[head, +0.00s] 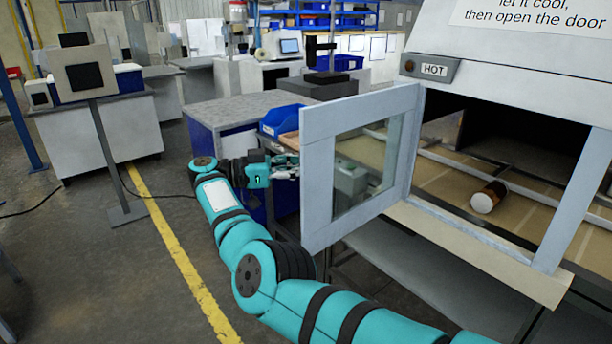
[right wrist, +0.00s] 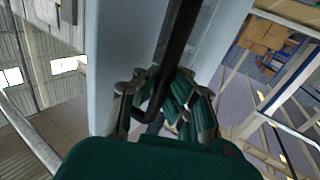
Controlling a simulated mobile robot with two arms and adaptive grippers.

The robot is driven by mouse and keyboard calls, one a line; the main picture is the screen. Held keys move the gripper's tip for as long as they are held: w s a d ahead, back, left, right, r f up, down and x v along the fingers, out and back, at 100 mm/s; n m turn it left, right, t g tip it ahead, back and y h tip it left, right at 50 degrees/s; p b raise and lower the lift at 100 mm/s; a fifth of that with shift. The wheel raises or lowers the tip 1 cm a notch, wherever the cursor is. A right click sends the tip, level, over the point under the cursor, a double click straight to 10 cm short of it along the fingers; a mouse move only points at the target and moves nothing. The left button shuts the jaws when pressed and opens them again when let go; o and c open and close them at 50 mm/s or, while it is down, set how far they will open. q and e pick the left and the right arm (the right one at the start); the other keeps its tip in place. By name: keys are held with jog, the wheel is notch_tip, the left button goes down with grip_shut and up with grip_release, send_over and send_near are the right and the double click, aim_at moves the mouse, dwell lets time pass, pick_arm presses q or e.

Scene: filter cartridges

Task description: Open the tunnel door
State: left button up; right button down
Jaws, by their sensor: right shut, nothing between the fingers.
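The tunnel door (head: 318,185), a pale grey frame with a glass window, stands swung wide open to the left of the tunnel opening (head: 500,150). My right gripper (head: 290,167) is at the door's free edge, its fingertips partly hidden by the door frame. In the right wrist view my right gripper (right wrist: 165,112) is shut, beside a dark bar handle (right wrist: 178,45) on the pale door frame (right wrist: 125,45); whether it touches the bar is unclear. My left gripper is not in view.
A brown cartridge with a white end (head: 488,197) lies inside the tunnel. A grey HOT sign (head: 434,69) is above the opening. A bench with a blue bin (head: 283,120) stands behind the door.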

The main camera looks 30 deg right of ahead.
jog(key=c, duration=2.1)
grip_release()
jog(key=shift+a+f, duration=0.2)
jog(key=shift+a, duration=0.05)
